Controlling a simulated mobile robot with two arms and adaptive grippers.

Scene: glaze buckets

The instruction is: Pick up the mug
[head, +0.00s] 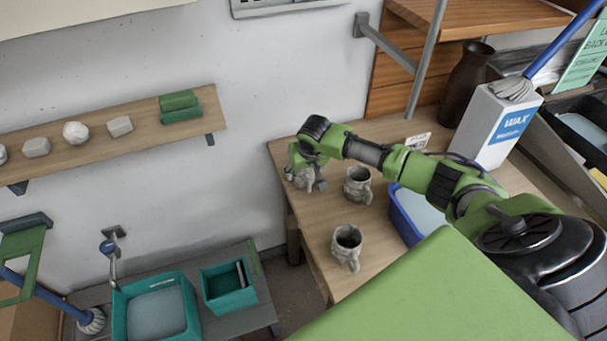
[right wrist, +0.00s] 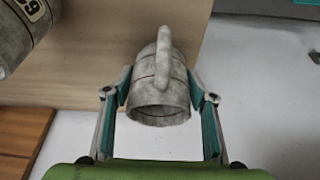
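Three grey, mottled mugs are on the wooden table in the head view: one at the far left corner (head: 301,181), one at the middle (head: 358,187) and one nearer the front (head: 347,246). My right gripper (head: 307,168) is at the far left mug and partly hides it. In the right wrist view that mug (right wrist: 161,90) lies between the two fingers of my right gripper (right wrist: 163,88), its handle toward the top and its dark opening toward the palm. My left gripper is not in view.
A blue tub (head: 408,220) is right of the mugs, with a white WAX box (head: 492,125) and brown vase (head: 466,80) behind. A wall shelf (head: 110,140) is at the left. Teal bins (head: 158,305) stand lower left. A labelled grey object (right wrist: 22,30) is beside the mug.

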